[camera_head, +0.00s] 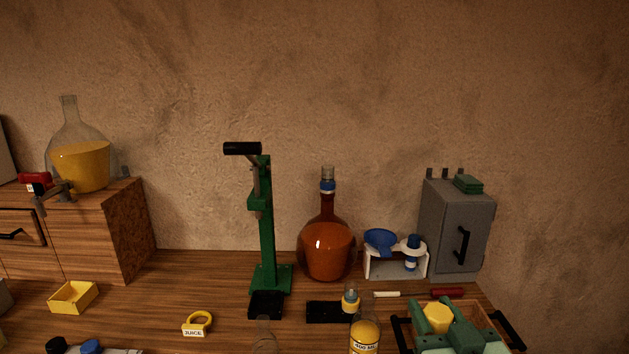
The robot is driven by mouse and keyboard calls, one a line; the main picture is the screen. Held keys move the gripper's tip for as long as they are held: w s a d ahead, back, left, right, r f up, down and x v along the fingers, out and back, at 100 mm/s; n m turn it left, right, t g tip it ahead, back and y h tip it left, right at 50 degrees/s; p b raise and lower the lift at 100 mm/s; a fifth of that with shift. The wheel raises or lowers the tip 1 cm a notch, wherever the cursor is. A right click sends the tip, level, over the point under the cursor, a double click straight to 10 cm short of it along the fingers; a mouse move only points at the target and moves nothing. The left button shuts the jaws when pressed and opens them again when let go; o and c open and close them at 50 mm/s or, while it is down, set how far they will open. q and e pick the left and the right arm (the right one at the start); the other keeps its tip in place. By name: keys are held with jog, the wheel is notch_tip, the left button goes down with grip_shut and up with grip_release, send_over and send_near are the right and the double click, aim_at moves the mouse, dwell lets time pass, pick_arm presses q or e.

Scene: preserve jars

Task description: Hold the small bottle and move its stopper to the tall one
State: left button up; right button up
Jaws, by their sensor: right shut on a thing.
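A small bottle (350,302) with a yellowish body and a blue band stands by a black mat, right of centre; its top is too small to make out clearly. In front of it, a bottle with a clear neck, yellow contents and a label (365,337) is cut off by the bottom edge. I cannot tell for sure which is the tall one. My right gripper (440,320), with green fingers, is at the bottom right, shut on a yellow angular piece (437,316). It is to the right of both bottles, apart from them. My left gripper is not in view.
A wooden tray with black handles (509,332) lies under my right gripper. Behind are a red-handled tool (449,293), a white rack (384,271) with blue pieces, a grey cabinet (454,230), an orange-filled flask (327,253) and a green press (267,235).

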notch_tip(320, 180, down, 7)
jog(key=s+d+m+h, duration=0.1)
jog(key=s+d, duration=0.1)
jog(key=shift+s+d+r, duration=0.2)
jog(key=shift+s+d, duration=0.15)
jog(key=s+f, duration=0.2)
jog(key=s, duration=0.5)
jog(key=shift+s+f, duration=0.2)
jog(key=shift+f, duration=0.2)
